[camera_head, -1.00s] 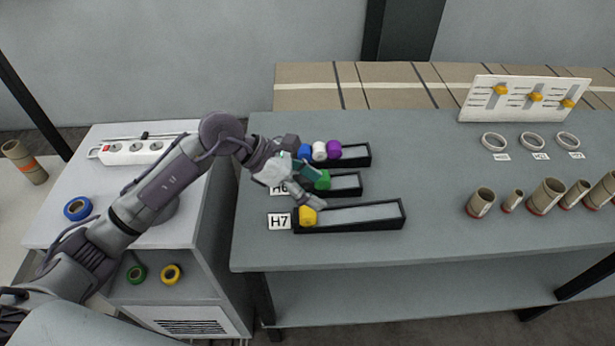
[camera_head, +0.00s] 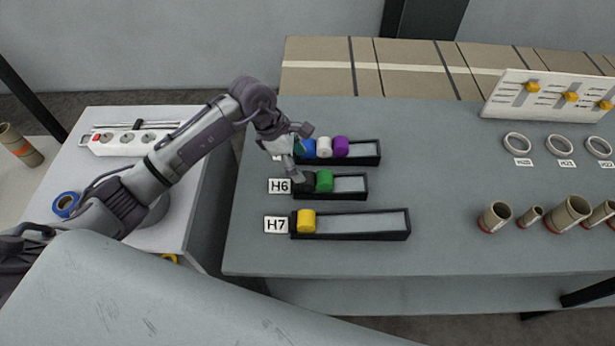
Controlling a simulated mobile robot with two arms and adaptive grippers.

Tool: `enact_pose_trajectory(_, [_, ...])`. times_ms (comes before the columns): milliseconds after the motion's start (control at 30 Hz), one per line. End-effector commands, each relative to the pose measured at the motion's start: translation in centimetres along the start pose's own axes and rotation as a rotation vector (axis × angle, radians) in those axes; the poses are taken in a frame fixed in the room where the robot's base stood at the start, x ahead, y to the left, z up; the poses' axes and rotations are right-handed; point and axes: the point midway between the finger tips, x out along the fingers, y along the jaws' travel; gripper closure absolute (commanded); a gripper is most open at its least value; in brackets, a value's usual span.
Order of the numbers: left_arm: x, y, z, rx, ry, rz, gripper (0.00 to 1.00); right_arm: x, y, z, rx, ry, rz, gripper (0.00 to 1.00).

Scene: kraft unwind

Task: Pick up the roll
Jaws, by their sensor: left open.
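Small coloured rolls lie in three black trays on the grey table. The top tray (camera_head: 367,160) holds a blue roll (camera_head: 308,148), a white roll (camera_head: 324,147) and a purple roll (camera_head: 341,146). The H6 tray (camera_head: 350,196) holds a black roll (camera_head: 305,182) and a green roll (camera_head: 324,181). The H7 tray (camera_head: 360,237) holds a yellow roll (camera_head: 306,222). My left gripper (camera_head: 298,154) is open and empty. It hangs over the left ends of the top and H6 trays, covering part of the top tray's left end. My right gripper is out of view.
Cardboard tubes (camera_head: 494,216), white rings (camera_head: 517,144) and a white board with yellow sliders (camera_head: 571,97) stand on the right. A side cabinet at left carries a power strip (camera_head: 124,139) and a blue tape roll (camera_head: 66,204).

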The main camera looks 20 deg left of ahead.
Motion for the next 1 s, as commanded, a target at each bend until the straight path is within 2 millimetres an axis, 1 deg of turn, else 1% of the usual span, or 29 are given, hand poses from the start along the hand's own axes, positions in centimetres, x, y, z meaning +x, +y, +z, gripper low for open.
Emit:
enact_pose_trajectory(33, [0.6, -0.1, 0.1, -0.001, 0.0, -0.003, 0.27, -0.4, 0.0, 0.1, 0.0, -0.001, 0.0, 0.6])
enact_pose_trajectory(133, [1.4, 0.0, 0.0, -0.001, 0.0, 0.0, 0.27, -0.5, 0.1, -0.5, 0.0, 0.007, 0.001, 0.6])
enact_pose_trajectory(267, [2.2, -0.2, 0.0, -0.001, 0.0, -0.003, 0.27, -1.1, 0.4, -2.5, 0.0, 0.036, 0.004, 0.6])
enact_pose_trajectory(333, [2.9, -0.4, -0.1, -0.003, 0.0, -0.004, 0.27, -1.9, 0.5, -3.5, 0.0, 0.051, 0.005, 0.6])
enact_pose_trajectory(400, [4.0, -0.5, -0.3, -0.004, -0.001, -0.005, 0.27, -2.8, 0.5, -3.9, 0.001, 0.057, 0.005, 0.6])
enact_pose_trajectory(500, [5.6, -0.4, -0.4, -0.003, -0.002, -0.001, 0.27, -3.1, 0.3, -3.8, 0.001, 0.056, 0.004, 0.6])
enact_pose_trajectory(600, [6.5, -0.4, -0.5, -0.001, -0.001, 0.0, 0.27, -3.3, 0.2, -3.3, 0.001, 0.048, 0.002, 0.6])
enact_pose_trajectory(733, [6.9, -0.3, -0.6, 0.001, 0.0, 0.002, 0.27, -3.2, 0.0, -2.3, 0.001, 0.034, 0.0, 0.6])
enact_pose_trajectory(867, [6.9, -0.3, -0.6, 0.001, 0.0, 0.002, 0.27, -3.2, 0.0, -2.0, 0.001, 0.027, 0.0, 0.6])
enact_pose_trajectory(1000, [6.9, -0.3, -0.6, 0.001, 0.0, 0.002, 0.5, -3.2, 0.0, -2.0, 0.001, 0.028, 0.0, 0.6])
